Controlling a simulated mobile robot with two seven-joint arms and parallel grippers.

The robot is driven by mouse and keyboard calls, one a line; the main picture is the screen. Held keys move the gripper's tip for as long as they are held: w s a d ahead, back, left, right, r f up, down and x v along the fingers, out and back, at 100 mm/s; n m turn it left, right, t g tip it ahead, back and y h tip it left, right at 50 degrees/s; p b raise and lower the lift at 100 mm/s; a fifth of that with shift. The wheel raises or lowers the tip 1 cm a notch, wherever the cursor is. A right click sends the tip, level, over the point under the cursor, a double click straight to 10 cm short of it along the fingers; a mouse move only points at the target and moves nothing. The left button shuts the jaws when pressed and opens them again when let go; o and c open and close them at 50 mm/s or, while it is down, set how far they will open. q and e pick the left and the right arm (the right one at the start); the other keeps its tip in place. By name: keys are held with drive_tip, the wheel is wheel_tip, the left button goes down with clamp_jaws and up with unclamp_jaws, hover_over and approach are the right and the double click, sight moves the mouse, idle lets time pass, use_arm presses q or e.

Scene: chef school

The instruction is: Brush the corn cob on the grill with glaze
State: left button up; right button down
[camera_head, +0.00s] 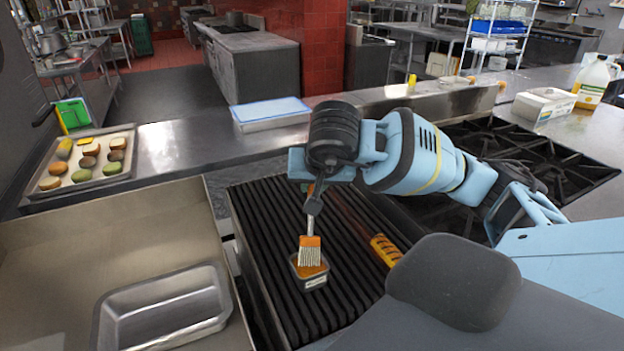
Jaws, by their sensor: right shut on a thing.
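The corn cob (385,250) lies on the black ribbed grill (268,222), partly hidden by a grey rounded part in front. A small square glaze container (309,281) with orange contents stands on the grill to the left of the corn. My right gripper (314,203) is above the grill, shut on a brush. The brush (311,243) points down, with pale bristles and an orange band, and its bristles are over or in the container; I cannot tell whether they touch the glaze. My left gripper is not in view.
A metal pan (162,308) sits in the steel basin at left. A tray (112,179) of several vegetables and a blue-topped box (270,112) are beyond. Black burner grates (560,165), a white box (544,104) and a jug (592,82) are at right.

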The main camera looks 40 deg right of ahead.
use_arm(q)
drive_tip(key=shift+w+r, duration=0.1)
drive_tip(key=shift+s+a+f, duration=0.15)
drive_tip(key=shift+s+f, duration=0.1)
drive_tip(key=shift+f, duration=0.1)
use_arm(e)
drive_tip(key=shift+f, duration=0.15)
idle(0.4)
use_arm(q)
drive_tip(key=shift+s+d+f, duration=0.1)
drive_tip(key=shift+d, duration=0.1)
use_arm(e)
drive_tip(key=shift+f, duration=0.3)
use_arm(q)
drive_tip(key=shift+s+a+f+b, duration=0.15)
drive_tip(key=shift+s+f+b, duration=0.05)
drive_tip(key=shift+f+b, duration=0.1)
use_arm(e)
drive_tip(key=shift+f, duration=0.15)
idle(1.0)
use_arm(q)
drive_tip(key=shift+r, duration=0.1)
